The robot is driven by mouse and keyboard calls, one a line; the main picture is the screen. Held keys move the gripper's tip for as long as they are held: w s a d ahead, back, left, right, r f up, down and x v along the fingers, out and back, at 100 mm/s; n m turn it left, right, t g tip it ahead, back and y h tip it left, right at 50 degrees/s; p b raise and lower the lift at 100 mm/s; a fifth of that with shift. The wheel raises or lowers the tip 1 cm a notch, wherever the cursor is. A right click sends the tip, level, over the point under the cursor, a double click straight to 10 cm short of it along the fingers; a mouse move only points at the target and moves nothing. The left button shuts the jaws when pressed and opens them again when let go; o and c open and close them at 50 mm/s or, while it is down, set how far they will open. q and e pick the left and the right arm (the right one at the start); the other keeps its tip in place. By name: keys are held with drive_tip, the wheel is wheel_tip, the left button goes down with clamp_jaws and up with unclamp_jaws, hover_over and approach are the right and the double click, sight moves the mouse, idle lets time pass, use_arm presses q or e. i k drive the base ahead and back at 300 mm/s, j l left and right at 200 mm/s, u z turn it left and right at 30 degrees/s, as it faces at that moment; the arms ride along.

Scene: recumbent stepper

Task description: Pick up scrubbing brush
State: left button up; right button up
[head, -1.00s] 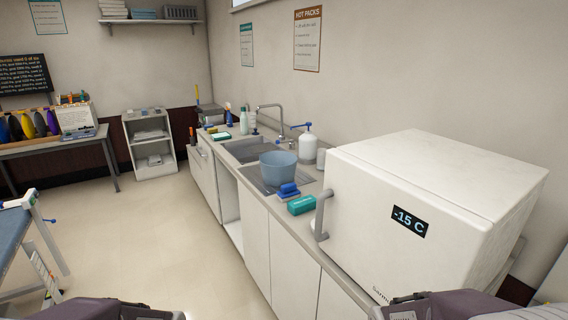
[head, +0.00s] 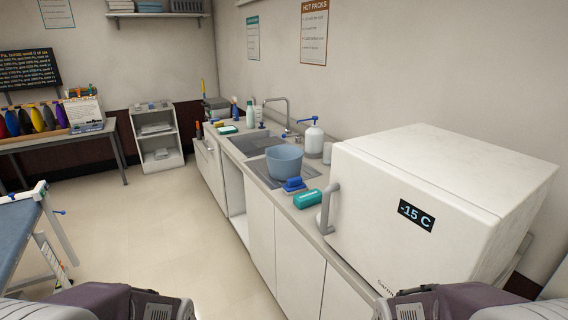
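A small blue block-like item, which looks like the scrubbing brush (head: 293,185), lies on the counter at the near side of a light blue tub (head: 284,161). Its bristles are too small to make out. A teal box-like item (head: 308,199) lies just in front of it. Only purple-grey parts of my two arms show along the bottom edge. Both grippers are outside the picture, and the brush is well ahead of the arms.
A white freezer (head: 440,190) reading -15 C fills the counter's right end. The sink (head: 252,143), a tap and a white pump bottle (head: 313,138) stand behind the tub. A blue-topped table (head: 18,238) is at left. The floor (head: 150,230) between is clear.

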sight(293, 186)
drive_tip(key=i+j+z, duration=0.3)
drive_tip(key=i+j, duration=1.25)
drive_tip(key=i, duration=0.15)
